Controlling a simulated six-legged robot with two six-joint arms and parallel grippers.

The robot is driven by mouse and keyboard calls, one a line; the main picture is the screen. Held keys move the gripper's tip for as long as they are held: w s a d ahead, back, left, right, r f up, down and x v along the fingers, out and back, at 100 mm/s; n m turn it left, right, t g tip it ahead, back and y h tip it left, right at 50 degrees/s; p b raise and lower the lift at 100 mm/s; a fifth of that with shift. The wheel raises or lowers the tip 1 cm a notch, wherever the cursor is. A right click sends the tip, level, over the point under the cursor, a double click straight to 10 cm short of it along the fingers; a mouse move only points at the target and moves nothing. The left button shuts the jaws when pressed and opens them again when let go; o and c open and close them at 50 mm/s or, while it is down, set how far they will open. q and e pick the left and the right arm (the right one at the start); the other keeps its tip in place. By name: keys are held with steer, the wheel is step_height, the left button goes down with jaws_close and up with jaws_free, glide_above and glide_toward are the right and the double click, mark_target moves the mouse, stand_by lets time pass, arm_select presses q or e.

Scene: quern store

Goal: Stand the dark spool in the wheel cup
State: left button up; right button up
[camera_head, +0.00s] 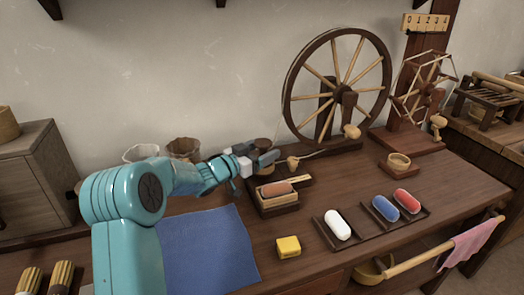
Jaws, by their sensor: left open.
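My left gripper (266,158) reaches in from the left and is open. Its fingers are around a dark brown spool (263,143), which stands upright behind the wooden box. The fingers cover the spool's middle, and I cannot tell whether they touch it. A small round light-wood cup (399,160) on a dark square base stands right of the big spinning wheel (337,88); it looks like the wheel cup and seems empty. My right gripper is not in view.
A wooden box with a brown block (277,190) is just in front of the gripper. A dark tray (367,233) holds white, blue and red rolls. A yellow block (288,246) and blue cloth (208,250) lie in front. Bare tabletop lies between box and cup.

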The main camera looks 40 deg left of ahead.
arm_select(q)
steer(key=shift+s+r, duration=0.1)
steer(key=shift+r, duration=0.35)
steer(key=s+a+p, duration=0.1)
steer(key=s, duration=1)
steer(key=shift+s+f+p, duration=0.15)
steer(key=shift+s+p, duration=0.25)
